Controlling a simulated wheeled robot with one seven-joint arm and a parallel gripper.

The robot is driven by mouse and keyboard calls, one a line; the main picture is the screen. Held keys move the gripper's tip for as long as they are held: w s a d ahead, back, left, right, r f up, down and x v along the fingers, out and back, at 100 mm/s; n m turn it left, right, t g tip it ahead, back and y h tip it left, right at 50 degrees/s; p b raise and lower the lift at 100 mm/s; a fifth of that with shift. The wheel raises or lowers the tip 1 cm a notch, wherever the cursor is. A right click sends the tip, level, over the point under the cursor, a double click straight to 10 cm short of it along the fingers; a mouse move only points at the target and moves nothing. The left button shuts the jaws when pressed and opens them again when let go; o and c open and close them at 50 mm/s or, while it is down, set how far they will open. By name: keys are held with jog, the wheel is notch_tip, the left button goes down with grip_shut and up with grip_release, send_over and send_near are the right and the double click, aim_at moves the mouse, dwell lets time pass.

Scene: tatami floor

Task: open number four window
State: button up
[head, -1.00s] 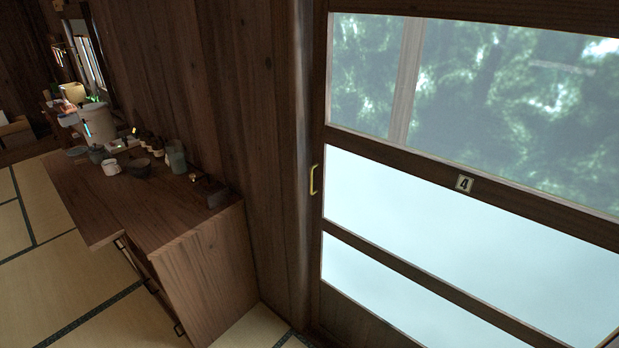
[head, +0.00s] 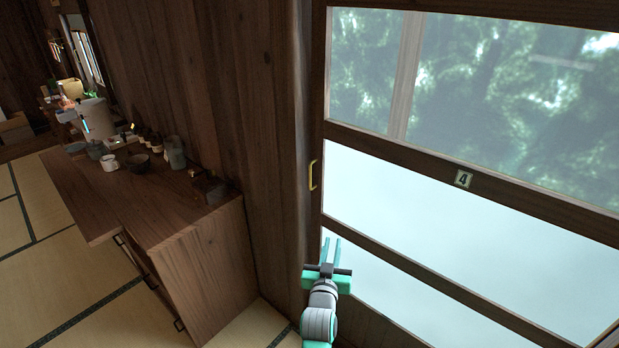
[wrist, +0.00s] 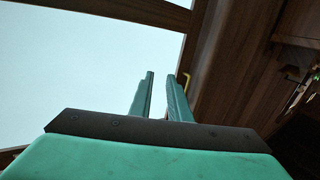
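The number four window (head: 440,240) is a dark wood sliding panel with glass panes, on the right in the head view. Its label "4" (head: 464,179) sits on the middle rail. A small brass handle (head: 313,175) is on its left frame edge. My gripper (head: 331,241) is below and slightly right of the handle, apart from it, with its teal fingers pointing up. In the wrist view, my gripper (wrist: 162,76) shows two parted fingers with nothing between them. The handle (wrist: 184,77) shows there just beyond the right fingertip.
A wooden cabinet (head: 205,275) stands left of the window, with cups, a mug (head: 109,162) and a small dark box (head: 209,190) on top. A wood wall (head: 240,90) rises behind it. Tatami floor (head: 60,290) lies open at the left.

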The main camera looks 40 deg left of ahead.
jog(key=y, duration=0.1)
send_near(310, 170)
jog(key=v, duration=0.2)
jog(key=x, duration=1)
jog(key=shift+w+a, duration=0.15)
jog(key=shift+w, duration=0.15)
jog(key=shift+c, duration=0.2)
grip_shut()
